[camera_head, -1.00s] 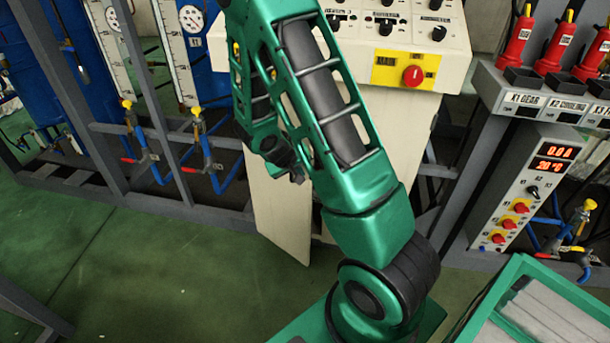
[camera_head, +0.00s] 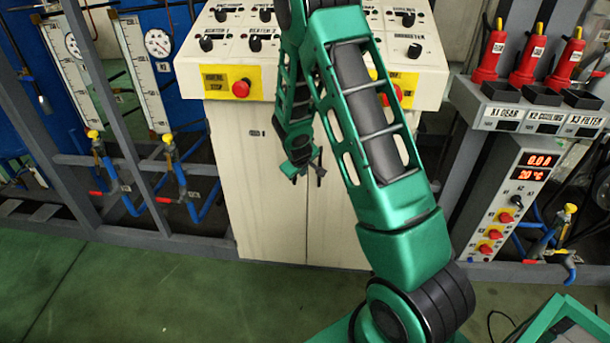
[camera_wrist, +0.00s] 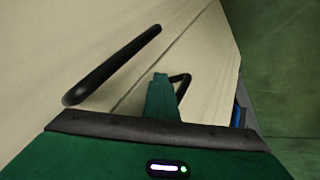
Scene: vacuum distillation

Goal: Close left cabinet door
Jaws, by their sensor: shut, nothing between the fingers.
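The pale cabinet (camera_head: 230,170) stands under the control panel. Its left door (camera_head: 265,190) looks flat with the cabinet front in the head view; whether a small gap is left I cannot tell. My gripper (camera_head: 305,170) is low in front of the cabinet, near the middle of its front. In the wrist view my gripper (camera_wrist: 163,98) is shut and empty, pointing at the door faces. A long black handle (camera_wrist: 115,65) and a second black handle (camera_wrist: 183,84), partly hidden by the gripper, lie on either side of a dark seam. Whether the fingers touch a door is unclear.
The control panel (camera_head: 215,25) with knobs and red buttons is above the cabinet. Grey frames with blue pipes and valves (camera_head: 170,150) stand on the left. A small control box (camera_head: 505,205) stands on the right. Green floor (camera_head: 150,295) in front is clear.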

